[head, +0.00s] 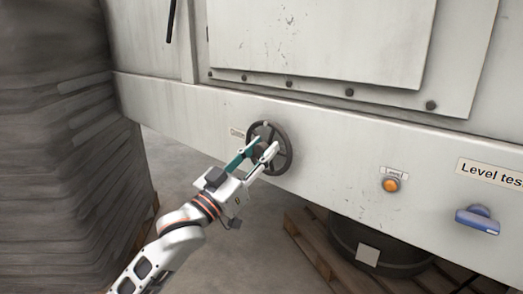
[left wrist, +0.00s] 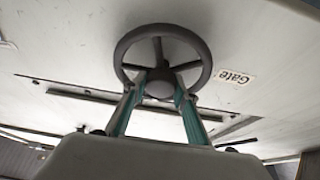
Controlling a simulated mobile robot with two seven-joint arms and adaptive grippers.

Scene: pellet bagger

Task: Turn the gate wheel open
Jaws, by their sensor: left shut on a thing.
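The gate wheel (head: 284,138) is a dark grey spoked handwheel on the pale front panel of the machine. It also shows in the left wrist view (left wrist: 203,50), with a "Gate" label (left wrist: 234,78) beside it. My left gripper (head: 262,149) reaches it from the lower left. In the left wrist view its two green-sided fingers (left wrist: 161,85) are at the wheel's hub, one on each side, shut on the wheel. The fingertips partly cover the hub and nearby spokes. My right gripper is not in either view.
An orange button (head: 391,185) and a blue handle (head: 478,220) sit on the panel to the right, near a "Level test" label (head: 490,174). A wrapped stack (head: 60,150) stands at the left. A dark round container (head: 385,250) and wooden pallet (head: 308,245) are below the panel.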

